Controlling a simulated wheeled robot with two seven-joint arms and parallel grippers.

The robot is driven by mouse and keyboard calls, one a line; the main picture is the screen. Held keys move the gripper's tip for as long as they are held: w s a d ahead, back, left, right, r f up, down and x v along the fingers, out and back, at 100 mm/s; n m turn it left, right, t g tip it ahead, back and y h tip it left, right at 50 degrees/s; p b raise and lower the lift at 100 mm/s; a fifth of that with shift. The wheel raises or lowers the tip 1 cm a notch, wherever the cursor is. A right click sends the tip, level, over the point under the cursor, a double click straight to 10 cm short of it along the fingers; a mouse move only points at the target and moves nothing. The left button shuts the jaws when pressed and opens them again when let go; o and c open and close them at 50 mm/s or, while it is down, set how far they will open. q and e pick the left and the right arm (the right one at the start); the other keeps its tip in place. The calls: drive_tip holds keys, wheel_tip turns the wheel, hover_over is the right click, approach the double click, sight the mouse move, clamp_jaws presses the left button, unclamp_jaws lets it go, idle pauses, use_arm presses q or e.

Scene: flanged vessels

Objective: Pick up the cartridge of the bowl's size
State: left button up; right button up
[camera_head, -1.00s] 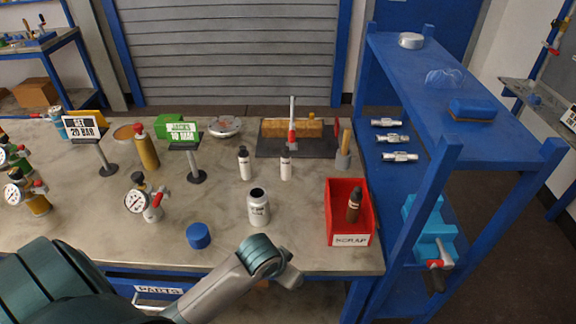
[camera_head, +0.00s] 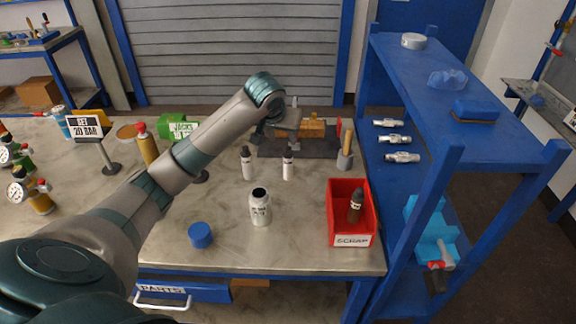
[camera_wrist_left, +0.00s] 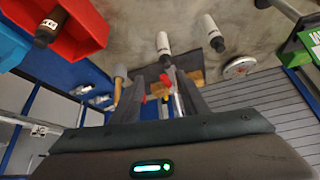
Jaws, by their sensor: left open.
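My left gripper (camera_head: 281,129) is open and empty over the far part of the workbench, near the black mat; its fingers (camera_wrist_left: 158,84) show apart in the left wrist view. Two small white bottles with dark tops, the left one (camera_head: 247,163) and the right one (camera_head: 288,166), stand on the bench in front of the mat. A larger pale open-topped vessel (camera_head: 260,207) stands nearer. Three silver fittings, one of them the nearest (camera_head: 402,157), lie on the blue shelf. I cannot tell which of these is the cartridge or the bowl. My right gripper is out of view.
A red scrap bin (camera_head: 351,240) holding a dark bottle (camera_head: 356,206) stands at the bench's right. A blue rack (camera_head: 425,80) stands right of the bench. Gauges and signs fill the left side.

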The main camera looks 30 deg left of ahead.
use_arm(q)
drive_tip(key=shift+w+a+r, duration=0.15)
drive_tip(key=shift+a+r, duration=0.25)
drive_tip(key=shift+r, duration=0.2)
drive_tip(key=shift+w+a+r, duration=0.15)
drive_tip(key=shift+a+r, duration=0.2)
drive_tip(key=shift+r, duration=0.2)
drive_tip(key=shift+w+f, duration=0.1)
drive_tip(key=p, duration=0.4)
approach(288, 148)
drive_tip(key=f, duration=0.1)
drive_tip(key=shift+x, duration=0.9)
drive_tip(key=shift+w+a+f+p, duration=0.2)
drive_tip(key=shift+w+f+p, duration=0.35)
drive_tip(key=shift+p, duration=0.1)
drive_tip(key=shift+p+x, duration=0.55)
drive_tip(key=shift+x, duration=0.7)
drive_tip(key=shift+w+f, duration=0.3)
drive_tip(key=shift+f, duration=0.25)
